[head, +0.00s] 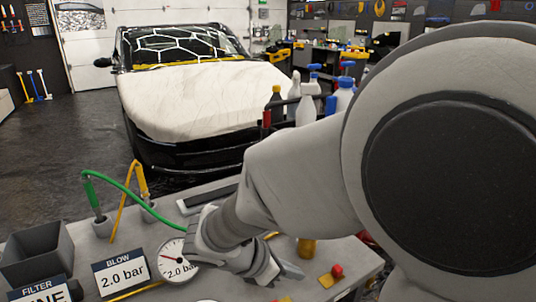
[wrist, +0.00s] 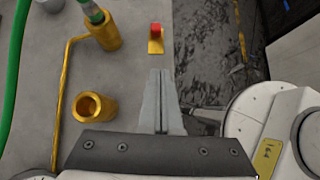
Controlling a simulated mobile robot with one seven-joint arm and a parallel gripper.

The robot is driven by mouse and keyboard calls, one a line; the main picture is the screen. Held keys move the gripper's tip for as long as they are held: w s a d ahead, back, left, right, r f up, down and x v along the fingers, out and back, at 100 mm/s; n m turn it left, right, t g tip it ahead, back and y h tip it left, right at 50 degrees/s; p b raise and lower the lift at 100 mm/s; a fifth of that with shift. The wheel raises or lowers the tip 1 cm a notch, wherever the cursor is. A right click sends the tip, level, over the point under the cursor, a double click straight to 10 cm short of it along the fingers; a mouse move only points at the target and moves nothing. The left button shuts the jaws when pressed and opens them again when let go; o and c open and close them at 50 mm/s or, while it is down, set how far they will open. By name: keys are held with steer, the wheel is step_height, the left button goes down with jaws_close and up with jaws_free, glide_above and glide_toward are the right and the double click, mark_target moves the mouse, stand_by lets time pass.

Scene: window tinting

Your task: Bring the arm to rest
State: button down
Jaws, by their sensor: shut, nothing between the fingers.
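My arm reaches across the right half of the head view and down to the grey bench (head: 215,285). My gripper (head: 290,271) is low over the bench's right part, partly hidden by its own wrist. In the wrist view the fingers (wrist: 160,74) are together, with nothing between them. They point towards a red knob on a yellow plate (wrist: 155,40), apart from it in the picture. That knob also shows in the head view (head: 336,271). An open brass socket (wrist: 95,107) is left of the fingers, and a brass fitting with a green hose end (wrist: 103,32) stands beyond it.
A pressure gauge (head: 172,262), a "BLOW 2.0 bar" sign (head: 121,273) and a grey bin (head: 37,254) stand on the bench's left. Green (head: 118,181) and orange (head: 124,205) hoses arch there. Bottles (head: 306,104) stand behind my arm. A covered car (head: 190,98) is beyond; open floor lies left.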

steer(key=s+d+r+m+y+p, duration=0.2)
steer(key=s+d+r+m+y, duration=0.1)
steer(key=r+m, duration=0.5)
steer(key=s+d+r+m+t+y+p, duration=0.1)
steer(key=s+d+r+m+y+p, duration=0.2)
steer(key=s+r+m, duration=0.5)
steer(key=shift+d+r+m+t+y, duration=0.35)
steer(key=shift+d+m+y, duration=0.55)
steer(key=shift+m, duration=2.6)
steer(key=shift+s+d, duration=0.1)
